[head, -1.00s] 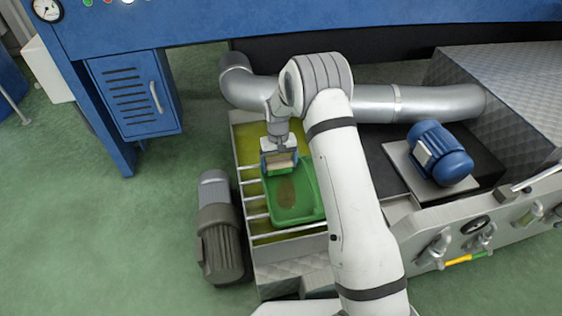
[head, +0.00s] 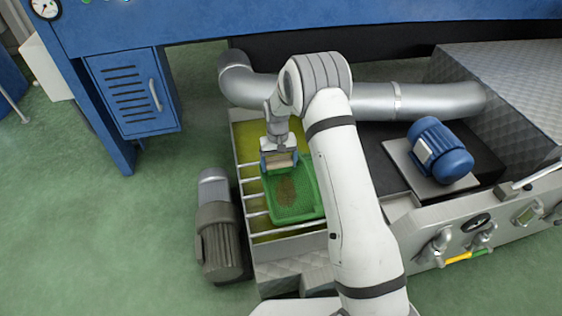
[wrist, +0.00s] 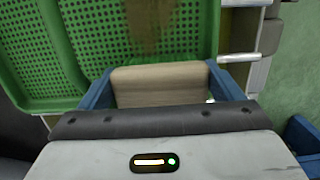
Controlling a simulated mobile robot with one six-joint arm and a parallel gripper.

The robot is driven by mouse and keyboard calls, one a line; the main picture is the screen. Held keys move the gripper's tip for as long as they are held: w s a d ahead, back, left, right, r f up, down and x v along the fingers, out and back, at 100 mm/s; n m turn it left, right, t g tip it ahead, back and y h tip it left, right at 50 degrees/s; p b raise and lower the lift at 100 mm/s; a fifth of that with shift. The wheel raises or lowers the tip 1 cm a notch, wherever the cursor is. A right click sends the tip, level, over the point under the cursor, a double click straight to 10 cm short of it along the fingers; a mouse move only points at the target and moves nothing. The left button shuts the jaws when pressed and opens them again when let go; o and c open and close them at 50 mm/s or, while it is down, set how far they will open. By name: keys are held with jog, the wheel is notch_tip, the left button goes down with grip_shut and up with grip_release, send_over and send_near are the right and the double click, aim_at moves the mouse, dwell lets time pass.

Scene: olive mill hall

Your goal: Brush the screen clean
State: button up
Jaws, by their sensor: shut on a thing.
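The screen is a green perforated tray (head: 308,203) with raised edges, resting over a trough at the middle of the head view. A brown dirt patch (head: 287,190) lies on its mesh; it also shows at the top of the wrist view (wrist: 151,22). My gripper (head: 279,163) is at the far left end of the screen, shut on a pale wooden block, seemingly the brush (wrist: 165,82). The block sits between the blue fingers, close to the dirt patch. Its bristles are hidden, so I cannot tell whether they touch the mesh.
The metal trough (head: 246,131) holds yellow-green liquid, with pale bars across it. A grey motor (head: 219,235) stands left of it. A silver pipe (head: 365,103) runs behind my arm. A blue motor (head: 440,153) and valves (head: 437,248) are at right. Green floor is clear at left.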

jog(key=shift+f+b, duration=0.35)
jog(key=shift+f, duration=0.4)
jog(key=shift+r, duration=0.1)
jog(key=shift+s+d+r+p, duration=0.1)
jog(key=shift+s+d+p, duration=0.1)
jog(key=shift+s, duration=0.5)
jog(key=shift+s+d+p, duration=0.1)
jog(key=shift+s+p, duration=0.05)
jog(key=shift+s, duration=0.5)
jog(key=shift+s+d+f+p, duration=0.1)
jog(key=shift+s+d, duration=0.2)
jog(key=shift+s, duration=1.15)
jog(key=shift+s+d+f+p, duration=0.15)
jog(key=shift+s+d, duration=0.1)
jog(key=shift+s, duration=1.25)
jog(key=shift+s+d+p, duration=0.1)
jog(key=shift+s+d, duration=0.2)
jog(key=shift+s, duration=1.15)
jog(key=shift+s+d+r, duration=0.1)
jog(key=shift+s+d, duration=0.1)
jog(key=shift+s, duration=0.7)
jog(key=shift+s+d, duration=0.15)
jog(key=shift+s, duration=0.7)
